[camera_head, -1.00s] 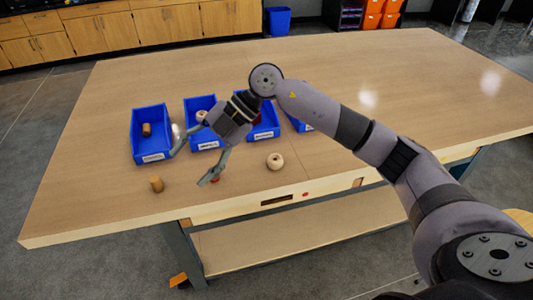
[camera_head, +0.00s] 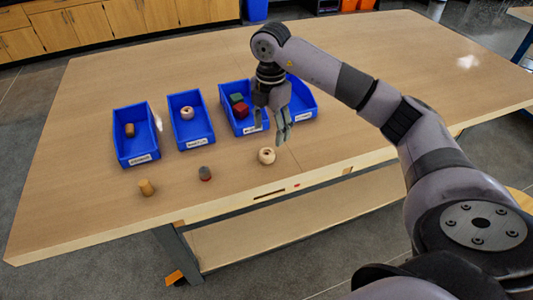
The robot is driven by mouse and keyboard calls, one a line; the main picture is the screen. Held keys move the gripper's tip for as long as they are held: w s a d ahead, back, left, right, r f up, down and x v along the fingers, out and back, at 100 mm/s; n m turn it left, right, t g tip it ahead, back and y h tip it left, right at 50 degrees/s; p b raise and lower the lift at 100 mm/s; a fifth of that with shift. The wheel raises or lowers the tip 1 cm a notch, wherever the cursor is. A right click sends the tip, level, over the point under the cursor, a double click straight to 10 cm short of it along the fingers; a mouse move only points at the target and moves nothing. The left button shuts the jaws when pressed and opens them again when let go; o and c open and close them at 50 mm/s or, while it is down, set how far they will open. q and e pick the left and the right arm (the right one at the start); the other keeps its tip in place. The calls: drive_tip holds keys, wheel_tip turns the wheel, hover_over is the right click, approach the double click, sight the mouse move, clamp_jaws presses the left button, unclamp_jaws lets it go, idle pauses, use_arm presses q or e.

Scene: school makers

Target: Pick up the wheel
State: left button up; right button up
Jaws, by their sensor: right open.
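A pale wooden wheel (camera_head: 266,156) with a dark centre hole lies on the table near its front edge. A similar pale wheel (camera_head: 187,113) lies in the second blue bin from the left. My right gripper (camera_head: 272,132) is open, empty and pointing down. It is above and just behind the wheel on the table, in front of the third bin, and appears apart from the wheel. The gripper and wrist hide part of the third and fourth bins. My left gripper is out of view.
Several blue bins stand in a row; the leftmost bin (camera_head: 119,145) holds a brown cylinder (camera_head: 129,130).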

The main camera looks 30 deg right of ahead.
sight(267, 152)
wheel_tip(267, 152, down, 3)
drive_tip(key=shift+r, duration=0.1)
drive_tip(key=f+p, duration=0.2)
drive_tip(key=f, duration=0.1)
drive_tip(key=a+f+p, duration=0.1)
drive_tip(key=f, duration=0.1)
drive_tip(key=shift+w, duration=0.1)
drive_tip(key=shift+f, duration=0.25)
drive_tip(key=shift+c, duration=0.4)
drive_tip(key=c, duration=0.9)
drive_tip(key=shift+r, duration=0.1)
